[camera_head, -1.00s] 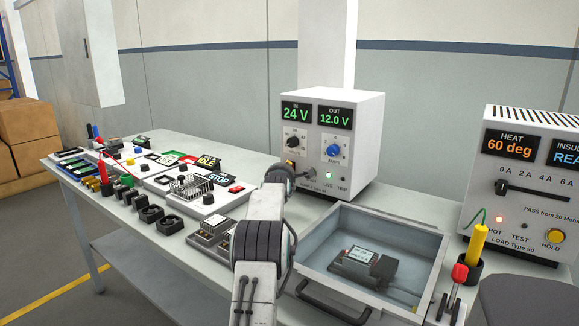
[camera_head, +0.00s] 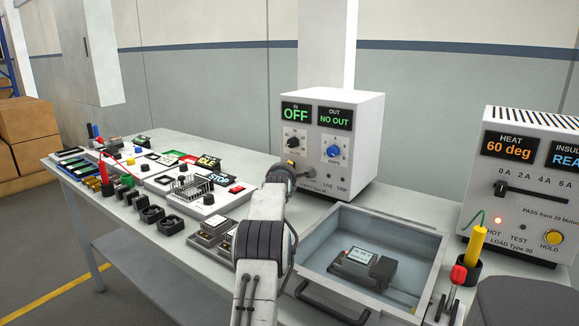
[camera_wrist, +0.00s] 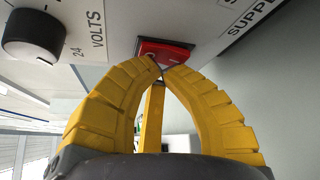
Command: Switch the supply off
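The supply (camera_head: 338,130) is a white box at the back of the bench in the head view. Its input display (camera_head: 296,115) reads OFF and its output display (camera_head: 335,118) reads NO OUT. The LIVE lamp (camera_head: 328,177) is dark. My arm hides the supply's lower left corner in the head view.
A grey open tray (camera_head: 425,240) holding a small boxed device (camera_head: 365,266) stands in front of the supply. A load tester (camera_head: 530,180) is at the right. Boards, connectors and a red button (camera_head: 236,189) crowd the bench at left.

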